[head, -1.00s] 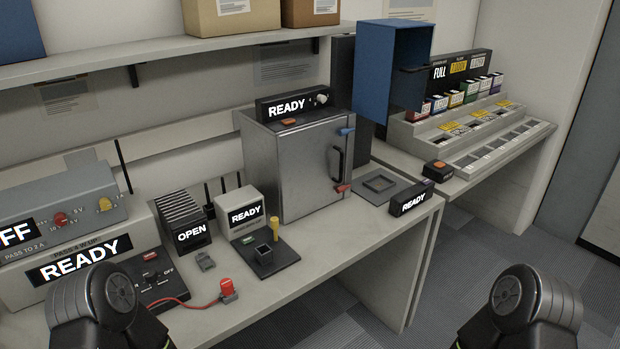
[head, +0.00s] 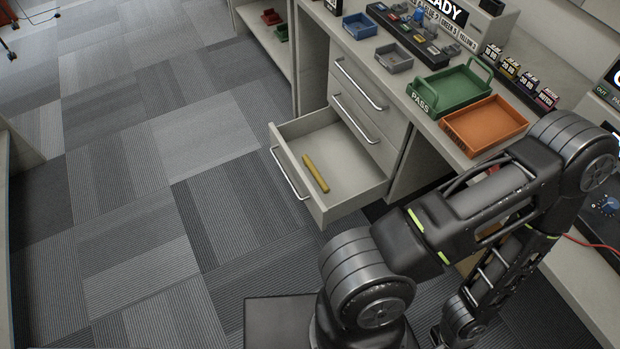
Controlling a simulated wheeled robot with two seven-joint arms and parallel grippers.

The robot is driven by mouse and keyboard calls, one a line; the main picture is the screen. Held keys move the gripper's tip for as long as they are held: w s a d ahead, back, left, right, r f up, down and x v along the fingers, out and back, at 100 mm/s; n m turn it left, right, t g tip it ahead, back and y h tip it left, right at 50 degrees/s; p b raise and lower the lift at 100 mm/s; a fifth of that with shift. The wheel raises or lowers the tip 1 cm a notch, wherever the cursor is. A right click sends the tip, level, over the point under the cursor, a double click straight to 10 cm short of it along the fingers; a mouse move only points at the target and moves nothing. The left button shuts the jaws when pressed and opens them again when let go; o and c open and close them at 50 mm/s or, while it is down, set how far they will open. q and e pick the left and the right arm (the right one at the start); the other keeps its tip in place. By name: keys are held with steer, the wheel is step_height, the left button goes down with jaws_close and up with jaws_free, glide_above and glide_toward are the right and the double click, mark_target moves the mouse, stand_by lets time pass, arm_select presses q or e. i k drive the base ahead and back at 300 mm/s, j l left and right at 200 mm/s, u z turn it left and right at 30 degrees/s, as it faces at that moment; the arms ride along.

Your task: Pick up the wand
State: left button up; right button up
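A yellow stick (head: 315,173), which looks like the wand, lies in an open bottom drawer (head: 350,166) under the bench in the head view. It lies at a slant on the drawer floor near the front side, with nothing touching it but the drawer. One of my arms fills the lower right, bent at the elbow, and is clear of the drawer. Neither gripper's fingers can be seen.
A green PASS tray (head: 450,90) and an orange tray (head: 487,124) stand on the bench above. A blue bin (head: 359,26) and a grey bin (head: 394,58) are further back. The carpeted floor (head: 150,180) left of the drawer is clear.

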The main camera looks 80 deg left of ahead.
mark_target(307, 161)
steer(key=k+l+u, duration=0.1)
steer(key=u, duration=2.7)
steer(key=i+j+z, duration=0.15)
steer(key=i+z, duration=0.15)
steer(key=z, duration=0.2)
steer(key=i+j+z, duration=0.25)
steer(key=z, duration=0.2)
steer(key=i+j+z, duration=0.3)
steer(key=z, duration=0.2)
steer(key=j, duration=0.1)
